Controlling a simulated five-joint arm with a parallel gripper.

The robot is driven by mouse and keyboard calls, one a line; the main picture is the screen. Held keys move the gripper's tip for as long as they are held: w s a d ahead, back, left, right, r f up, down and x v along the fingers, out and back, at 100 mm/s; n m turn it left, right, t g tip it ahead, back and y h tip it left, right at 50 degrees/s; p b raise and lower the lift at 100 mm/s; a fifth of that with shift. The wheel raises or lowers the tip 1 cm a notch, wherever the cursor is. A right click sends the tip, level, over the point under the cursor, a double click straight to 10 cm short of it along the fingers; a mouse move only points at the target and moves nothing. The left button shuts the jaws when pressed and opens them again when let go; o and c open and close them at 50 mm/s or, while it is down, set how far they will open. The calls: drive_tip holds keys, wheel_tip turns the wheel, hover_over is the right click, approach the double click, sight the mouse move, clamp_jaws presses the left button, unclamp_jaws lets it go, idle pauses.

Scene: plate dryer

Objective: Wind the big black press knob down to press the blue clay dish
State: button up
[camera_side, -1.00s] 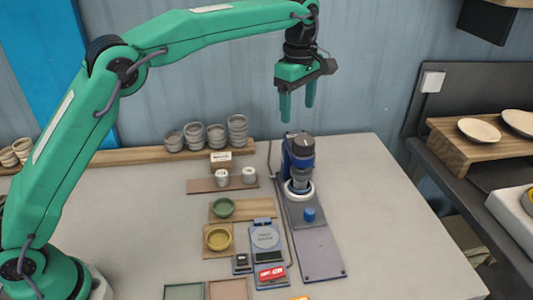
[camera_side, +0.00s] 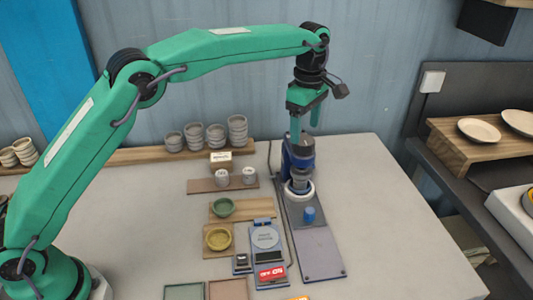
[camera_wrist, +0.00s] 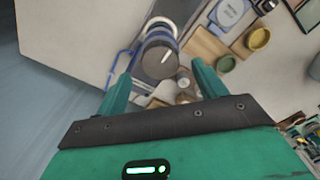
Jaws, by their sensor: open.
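The blue press (camera_side: 286,160) stands upright at the back right of the table. Its big black knob (camera_wrist: 159,63) has a white mark and sits on top of the press; in the side view it is partly covered by my fingers. My gripper (camera_side: 305,131) is open just above the knob, pointing down. In the wrist view, my fingers (camera_wrist: 160,72) lie either side of the knob with gaps. A pale ring (camera_side: 299,197) surrounds the foot of the press's column. I cannot make out the blue clay dish for sure.
A small blue knob (camera_side: 309,214) stands on the press's base plate (camera_side: 318,255). A green dish (camera_side: 223,207), a yellow dish (camera_side: 218,239) and a scale (camera_side: 265,238) are left of it. Stacked grey cups (camera_side: 237,131) stand behind. The right side of the table is clear.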

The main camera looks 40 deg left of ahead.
sight(304, 140)
drive_tip(key=shift+f, duration=2.3)
drive_tip(key=c, duration=1)
